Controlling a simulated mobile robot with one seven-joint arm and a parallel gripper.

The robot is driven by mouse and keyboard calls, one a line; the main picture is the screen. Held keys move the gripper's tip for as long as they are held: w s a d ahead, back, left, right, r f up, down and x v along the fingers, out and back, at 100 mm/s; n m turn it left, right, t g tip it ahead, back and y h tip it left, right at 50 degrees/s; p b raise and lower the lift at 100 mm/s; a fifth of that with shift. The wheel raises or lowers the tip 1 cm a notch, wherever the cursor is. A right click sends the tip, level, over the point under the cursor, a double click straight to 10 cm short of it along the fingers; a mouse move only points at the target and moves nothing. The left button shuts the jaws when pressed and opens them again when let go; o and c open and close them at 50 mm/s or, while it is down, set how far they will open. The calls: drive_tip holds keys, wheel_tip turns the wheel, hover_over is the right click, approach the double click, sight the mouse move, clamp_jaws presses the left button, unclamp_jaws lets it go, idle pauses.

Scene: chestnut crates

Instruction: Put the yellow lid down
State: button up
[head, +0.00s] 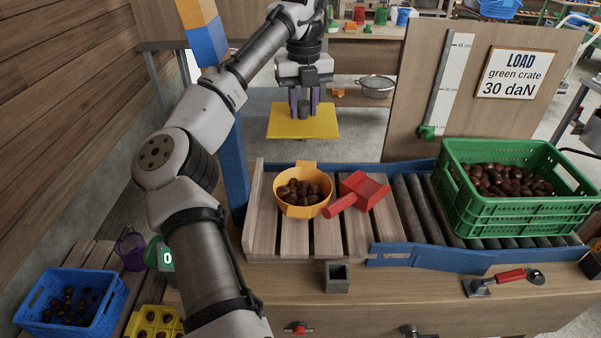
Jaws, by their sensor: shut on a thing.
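The yellow lid (288,121) is a flat square plate. My gripper (304,104) is shut on it from above. The part where the fingers hold it is small and partly hidden by the fingers. The lid hangs roughly level in the air, beyond the slatted wooden platform (264,226) and above the far floor. Nothing touches its underside that I can see.
An orange bowl (290,208) of chestnuts and a red scoop (361,189) sit on the platform. A green crate (520,211) of chestnuts stands on the rollers at right. A wooden board (415,75) rises behind. A blue crate (37,312) is lower left.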

sight(303, 118)
wheel_tip(303, 118, down, 18)
drive_tip(key=shift+r, duration=0.2)
drive_tip(key=shift+f, duration=0.25)
drive_tip(key=shift+f, duration=0.35)
drive_tip(key=o, duration=1)
wheel_tip(303, 118, up, 13)
drive_tip(key=shift+r, duration=0.15)
